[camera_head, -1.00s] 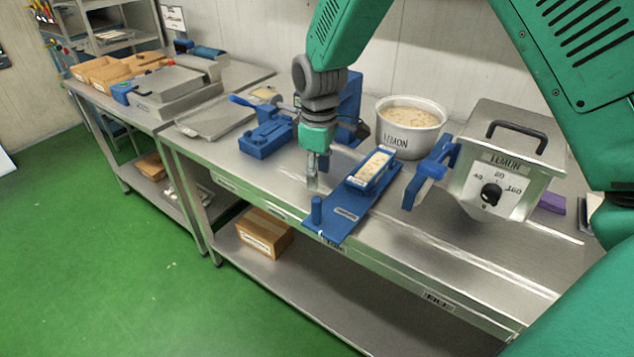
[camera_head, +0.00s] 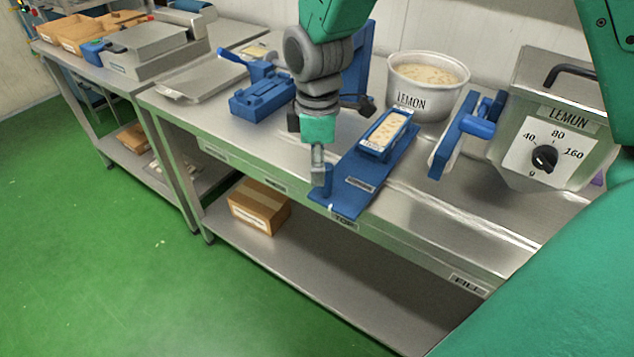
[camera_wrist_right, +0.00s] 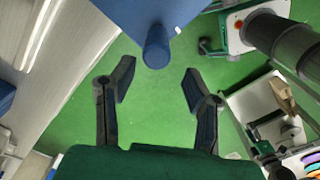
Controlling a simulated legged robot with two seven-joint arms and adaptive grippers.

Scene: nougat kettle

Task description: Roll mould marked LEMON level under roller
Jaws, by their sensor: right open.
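The mould (camera_head: 374,151) is a blue tray filled with pale, speckled nougat. It sits on a flat blue board (camera_head: 362,178) on the steel bench. A blue upright peg (camera_head: 327,183) stands at the board's front end and also shows in the right wrist view (camera_wrist_right: 157,47). My right gripper (camera_head: 318,172) points down at this peg, partly hiding it. In the wrist view my right gripper (camera_wrist_right: 158,82) is open and empty, its fingers spread to either side of the peg's line, apart from it. I cannot make out the roller clearly. My left gripper is not in view.
A steel pot marked LEMON (camera_head: 411,102) stands behind the mould. A steel hopper with a dial (camera_head: 545,157) and a blue-handled part (camera_head: 480,128) are to the right. A blue fixture (camera_head: 262,97) is left. The bench's front edge runs close by the peg.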

